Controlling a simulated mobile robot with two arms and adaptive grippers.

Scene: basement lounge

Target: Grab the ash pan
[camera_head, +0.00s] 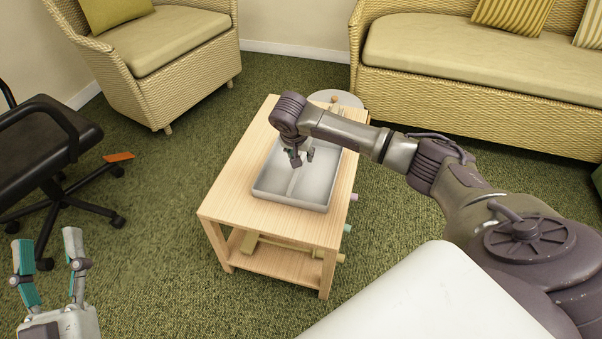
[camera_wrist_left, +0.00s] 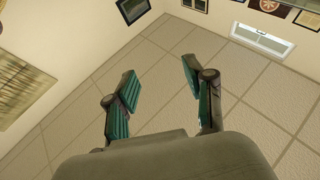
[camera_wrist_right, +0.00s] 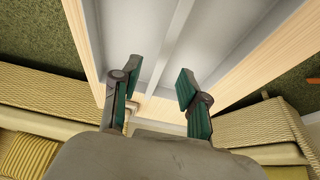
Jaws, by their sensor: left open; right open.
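The ash pan (camera_head: 311,188) is a shallow grey-white rectangular tray with a ridge along its middle. It lies on a light wooden table (camera_head: 225,199). My right gripper (camera_head: 298,163) is open, pointing down over the far part of the pan. In the right wrist view the open fingers (camera_wrist_right: 152,88) straddle the line of the pan's ridge (camera_wrist_right: 172,45), with nothing between them; whether they touch the pan I cannot tell. My left gripper (camera_head: 44,247) is open and empty, at the lower left, away from the table. The left wrist view shows its open fingers (camera_wrist_left: 160,85) facing the ceiling.
A round grey object (camera_head: 346,98) is at the table's far end. Coloured pegs (camera_head: 347,228) stick out of its right side. A black office chair (camera_head: 45,150) stands left, a wicker armchair (camera_head: 170,75) behind, a wicker sofa (camera_head: 480,90) back right. Green carpet is open around the table.

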